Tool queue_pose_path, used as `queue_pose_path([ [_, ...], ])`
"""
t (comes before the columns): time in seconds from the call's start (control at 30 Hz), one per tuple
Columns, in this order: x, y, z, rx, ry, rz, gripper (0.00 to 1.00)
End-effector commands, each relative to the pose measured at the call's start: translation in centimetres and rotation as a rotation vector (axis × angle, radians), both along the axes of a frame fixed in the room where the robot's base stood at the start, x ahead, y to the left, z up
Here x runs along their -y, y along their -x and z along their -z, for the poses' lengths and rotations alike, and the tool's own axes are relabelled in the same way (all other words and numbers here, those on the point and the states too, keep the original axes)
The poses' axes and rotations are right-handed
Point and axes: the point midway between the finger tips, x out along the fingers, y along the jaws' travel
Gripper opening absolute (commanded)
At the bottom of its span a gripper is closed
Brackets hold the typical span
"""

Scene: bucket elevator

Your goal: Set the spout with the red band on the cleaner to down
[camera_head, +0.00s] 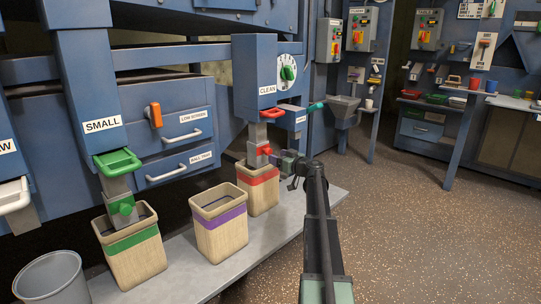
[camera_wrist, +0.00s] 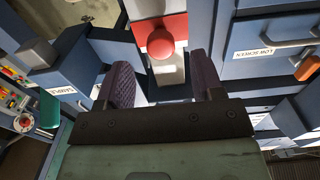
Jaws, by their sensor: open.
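The spout with the red band (camera_head: 257,136) hangs under the box labelled CLEAN in the head view, above a bin with a red stripe (camera_head: 259,179). A red knob (camera_head: 264,150) sticks out of its front. In the wrist view the red band (camera_wrist: 150,29) and the round red knob (camera_wrist: 161,44) are ahead, near the top centre. My gripper (camera_head: 286,163) is just right of the spout in the head view. In the wrist view my gripper (camera_wrist: 161,80) is open, its dark fingers on either side of the spout's line, with nothing gripped. Contact with the spout cannot be told.
A red slide handle (camera_head: 272,113) sits above the spout. A green-knobbed spout (camera_head: 121,206) under SMALL and a purple-striped bin (camera_head: 219,221) stand to the left. A teal handle (camera_head: 316,106) juts out at right. The speckled floor (camera_head: 420,230) is clear.

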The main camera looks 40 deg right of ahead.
Motion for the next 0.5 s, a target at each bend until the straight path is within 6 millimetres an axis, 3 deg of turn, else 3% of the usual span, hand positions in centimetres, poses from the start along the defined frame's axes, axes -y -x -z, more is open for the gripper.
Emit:
queue_pose_path([
  [0.1, 0.2, 3.0, 0.0, 0.0, 0.0, 0.001, 0.61],
  [0.2, 0.5, 4.4, 0.0, 0.0, 0.0, 0.0, 0.61],
  [0.5, 0.6, 5.0, 0.0, 0.0, 0.0, -0.001, 0.61],
])
